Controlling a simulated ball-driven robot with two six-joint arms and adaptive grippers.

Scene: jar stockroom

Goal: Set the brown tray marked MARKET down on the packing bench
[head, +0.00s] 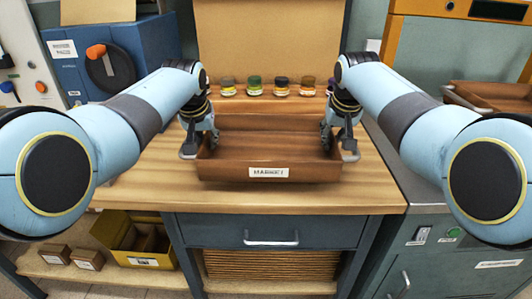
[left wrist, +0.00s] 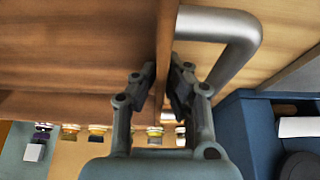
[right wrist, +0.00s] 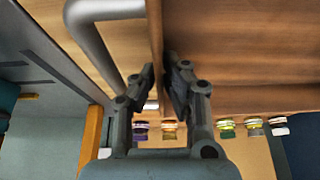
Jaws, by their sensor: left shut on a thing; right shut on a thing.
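The brown tray (head: 222,171) has a white label reading MARKET on its front wall. It is level and looks empty inside, over the middle of the packing bench (head: 145,182). Whether its underside touches the bench top I cannot tell. My left gripper (head: 204,148) is shut on the tray's left side wall. My right gripper (head: 336,148) is shut on its right side wall. The wrist views show each wall between the fingers, with a grey handle beside it, on the left (left wrist: 235,45) and on the right (right wrist: 85,30).
Several small jars (head: 254,86) stand in a row at the back of the bench, behind the tray. A blue machine (head: 75,65) is at the back left. Another brown tray (head: 490,97) is at the right. Bare wood shows left and right of the held tray.

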